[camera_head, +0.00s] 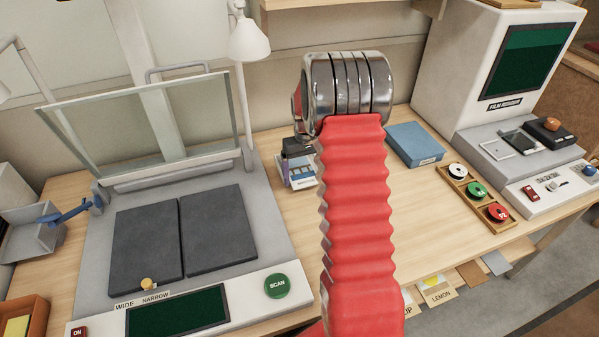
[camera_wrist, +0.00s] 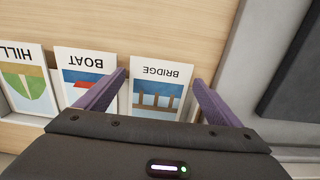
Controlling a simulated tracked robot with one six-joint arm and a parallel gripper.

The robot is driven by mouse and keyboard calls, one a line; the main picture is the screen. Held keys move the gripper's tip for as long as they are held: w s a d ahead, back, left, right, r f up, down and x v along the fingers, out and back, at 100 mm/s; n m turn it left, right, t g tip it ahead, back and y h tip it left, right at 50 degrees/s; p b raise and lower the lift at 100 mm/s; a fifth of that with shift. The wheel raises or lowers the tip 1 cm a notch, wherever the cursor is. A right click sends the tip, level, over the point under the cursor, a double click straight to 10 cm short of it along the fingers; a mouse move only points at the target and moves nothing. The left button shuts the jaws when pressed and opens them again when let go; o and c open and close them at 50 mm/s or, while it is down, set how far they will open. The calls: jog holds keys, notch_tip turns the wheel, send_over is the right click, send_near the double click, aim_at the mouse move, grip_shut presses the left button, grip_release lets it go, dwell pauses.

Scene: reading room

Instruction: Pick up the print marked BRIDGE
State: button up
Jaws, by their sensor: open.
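The BRIDGE print (camera_wrist: 158,95) shows upside down in the wrist view, a white card with a brown bridge over blue. My gripper (camera_wrist: 160,77) is open, with one purple finger at each side of this print in the picture. I cannot tell how far the fingers are from it in depth. The print's lower part in the picture is hidden by my gripper body.
The BOAT print (camera_wrist: 84,72) is close beside the left finger, with the HILL print (camera_wrist: 28,82) farther left. A LEMON card (camera_head: 438,295) shows at the desk's front edge. The grey scanner (camera_head: 262,225) stands left; a blue box (camera_head: 414,143) and spool tray (camera_head: 455,183) are right.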

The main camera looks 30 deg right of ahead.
jog(key=shift+c, duration=0.5)
jog(key=c, duration=0.7)
notch_tip(320, 180, up, 10)
jog(key=shift+r, duration=0.1)
jog(key=shift+s, duration=0.1)
dwell(0.4)
